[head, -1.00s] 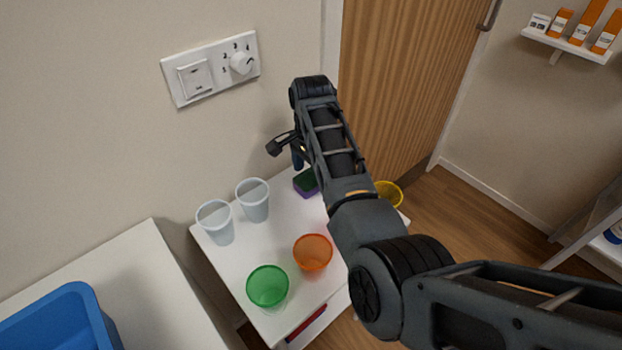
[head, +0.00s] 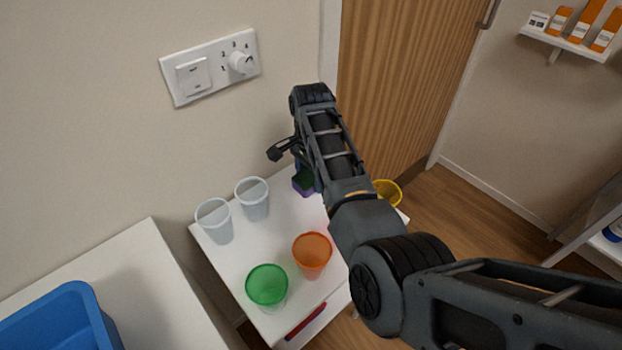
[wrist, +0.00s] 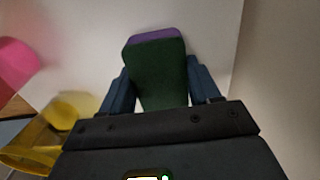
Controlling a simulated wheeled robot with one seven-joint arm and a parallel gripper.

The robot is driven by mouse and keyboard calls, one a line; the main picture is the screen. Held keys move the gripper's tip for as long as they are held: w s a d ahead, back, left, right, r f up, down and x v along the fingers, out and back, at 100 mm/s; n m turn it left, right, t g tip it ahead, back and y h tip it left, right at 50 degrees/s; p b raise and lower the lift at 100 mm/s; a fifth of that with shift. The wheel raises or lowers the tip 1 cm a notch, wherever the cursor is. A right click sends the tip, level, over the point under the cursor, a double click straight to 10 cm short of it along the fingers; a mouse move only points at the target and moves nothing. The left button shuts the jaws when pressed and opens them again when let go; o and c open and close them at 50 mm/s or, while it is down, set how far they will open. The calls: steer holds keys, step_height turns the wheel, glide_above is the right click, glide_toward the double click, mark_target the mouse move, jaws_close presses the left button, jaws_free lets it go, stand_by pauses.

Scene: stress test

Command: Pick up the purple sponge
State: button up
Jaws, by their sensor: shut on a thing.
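The purple sponge (wrist: 157,33) has a dark green face and shows between the fingers of my gripper (wrist: 160,85) in the wrist view. The two blue fingers press on its sides, and the gripper is shut on it. In the head view the sponge (head: 303,183) is at the back of the small white table (head: 262,238), mostly behind my arm. I cannot tell whether it touches the table top.
Two clear cups (head: 214,222) stand left of the sponge. An orange cup (head: 312,256) and a green cup (head: 267,287) stand nearer the front. A yellow container (head: 387,193) is right of my arm. A blue bin (head: 62,318) sits at lower left. The wall is close behind.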

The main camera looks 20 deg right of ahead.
mark_target(311, 174)
steer(key=shift+r, duration=0.5)
step_height(311, 174, up, 2)
steer(key=shift+r, duration=0.25)
steer(key=s+d+r+p, duration=0.2)
steer(key=s+d+r, duration=0.5)
steer(key=d, duration=0.2)
steer(key=shift+d+r, duration=0.15)
steer(key=shift+r, duration=0.1)
steer(key=o, duration=0.4)
steer(key=shift+c, duration=0.2)
steer(key=c, duration=0.3)
steer(key=shift+d+f, duration=0.1)
